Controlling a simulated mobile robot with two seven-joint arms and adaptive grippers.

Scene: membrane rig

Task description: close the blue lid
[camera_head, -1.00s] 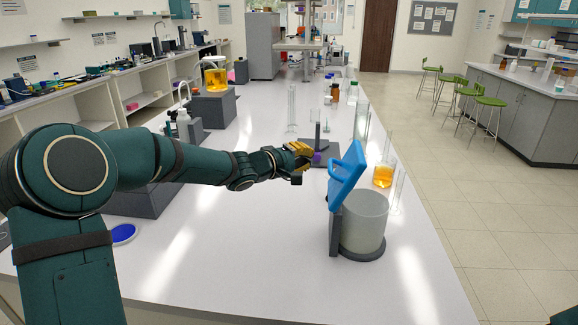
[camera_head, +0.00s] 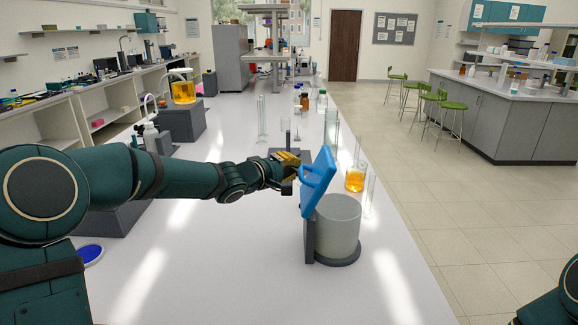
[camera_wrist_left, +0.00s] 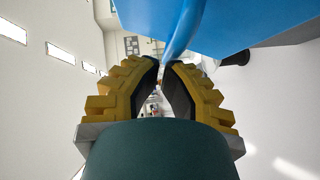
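In the left wrist view, the lid (camera_wrist_left: 245,25) fills the top right, and the handle comes down to the yellow fingertips of the gripper (camera_wrist_left: 162,66). A narrow gap shows between these fingers. I cannot tell whether they touch the handle. My right gripper is out of view; only a piece of my right arm shows at lower right.
A beaker of orange liquid (camera_head: 355,180) and a tall glass cylinder (camera_head: 370,194) stand close to the right of the vessel. A grey stand (camera_head: 284,140) is behind my gripper. A blue disc (camera_head: 90,254) lies at left. The white bench front is clear.

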